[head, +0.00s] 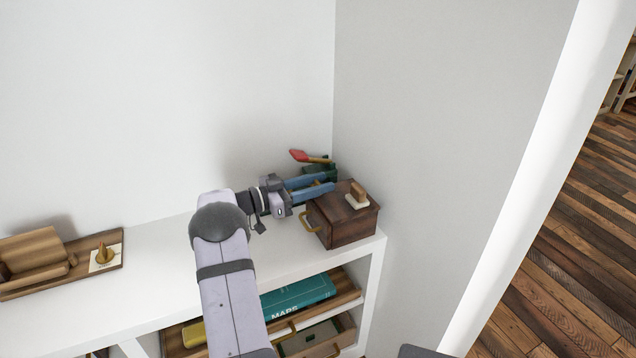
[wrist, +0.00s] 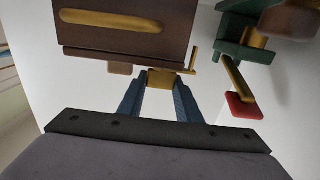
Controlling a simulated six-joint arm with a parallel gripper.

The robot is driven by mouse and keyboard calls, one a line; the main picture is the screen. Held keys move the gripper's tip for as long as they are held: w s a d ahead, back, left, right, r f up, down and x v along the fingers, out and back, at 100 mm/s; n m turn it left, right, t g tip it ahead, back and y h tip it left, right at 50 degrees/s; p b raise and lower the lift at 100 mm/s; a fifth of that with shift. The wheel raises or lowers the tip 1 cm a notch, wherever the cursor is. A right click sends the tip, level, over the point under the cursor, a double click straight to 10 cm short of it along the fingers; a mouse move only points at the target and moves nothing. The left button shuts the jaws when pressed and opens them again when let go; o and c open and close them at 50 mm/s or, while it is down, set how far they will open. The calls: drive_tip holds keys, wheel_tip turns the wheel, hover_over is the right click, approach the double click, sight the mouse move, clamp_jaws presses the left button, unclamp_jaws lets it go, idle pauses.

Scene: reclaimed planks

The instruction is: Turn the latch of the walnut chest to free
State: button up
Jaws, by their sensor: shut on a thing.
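The walnut chest (head: 340,226) is a dark brown box at the right end of the white shelf top, with its lid down and a brass handle (head: 310,220) on its front. In the wrist view the chest (wrist: 180,20) fills the top, with the handle (wrist: 110,20) across it. The brass latch (wrist: 160,79) shows at the lid edge, with a thin brass bar (wrist: 194,62) beside it. My gripper (wrist: 158,84) has its two blue fingers shut on the latch. In the head view my gripper (head: 328,182) hides the latch.
A wooden block with a pale base (head: 357,197) sits on the lid. A green device (head: 325,170) with a red-ended lever (head: 305,156) stands close behind the fingers. A wooden tray (head: 110,245) lies far left. The shelf top between is clear. Walls close the back and right.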

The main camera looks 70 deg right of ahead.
drive_tip(key=shift+r, duration=0.2)
drive_tip(key=o, duration=1)
drive_tip(key=shift+o, duration=0.2)
drive_tip(key=shift+f, duration=0.1)
drive_tip(key=v, duration=0.7)
drive_tip(key=shift+w, duration=0.15)
